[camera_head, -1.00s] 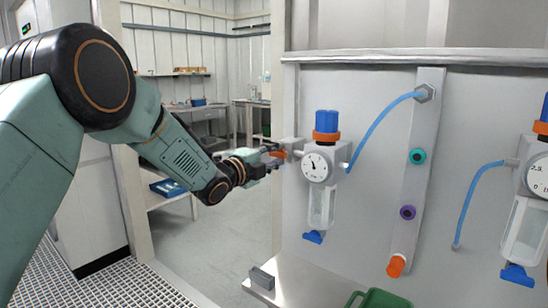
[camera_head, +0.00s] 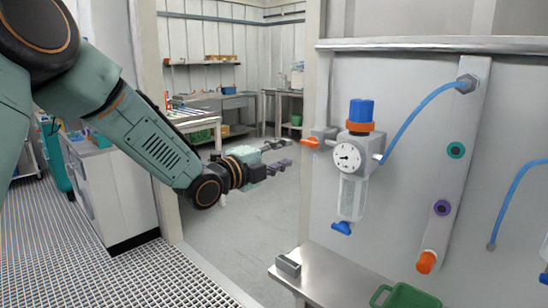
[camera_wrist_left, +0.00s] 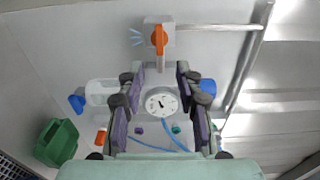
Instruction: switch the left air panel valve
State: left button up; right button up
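The left air panel valve is a grey block with an orange handle (camera_head: 310,142), on the left side of the left regulator (camera_head: 352,160). The handle also shows in the left wrist view (camera_wrist_left: 159,40), lying in line with the stub toward the regulator. The regulator has a blue knob, an orange ring, a white gauge and a clear bowl. My left gripper (camera_head: 284,156) is open and empty, left of the handle and apart from it. In the left wrist view its fingers (camera_wrist_left: 159,95) stand apart, with the gauge visible between them. My right gripper is not in view.
A blue hose (camera_head: 418,112) runs from the regulator to a grey manifold bar (camera_head: 455,165) with teal, purple and orange ports. A metal shelf (camera_head: 335,275) with a green tray (camera_head: 405,296) lies below. The doorway floor behind my left gripper is clear.

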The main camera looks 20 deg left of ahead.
pick_arm(q)
jog(key=shift+v, duration=1.2)
jog(key=s+d+f+n+g+y, duration=0.15)
jog(key=s+f+n+g, duration=0.35)
jog(key=f+n, duration=0.65)
jog(key=s+d+f+n+g+y, duration=0.1)
jog(key=s+f+n+g+y, duration=0.2)
jog(key=s+f+n, duration=0.85)
jog(key=s+f+g+y, duration=0.1)
jog(key=s+f+g, duration=0.3)
jog(key=s+f, duration=0.6)
jog(key=s+f+g, duration=0.5)
jog(key=s+f, duration=0.6)
jog(key=s, duration=0.7)
jog(key=shift+d+f+y, duration=0.2)
jog(key=shift+d+y, duration=0.15)
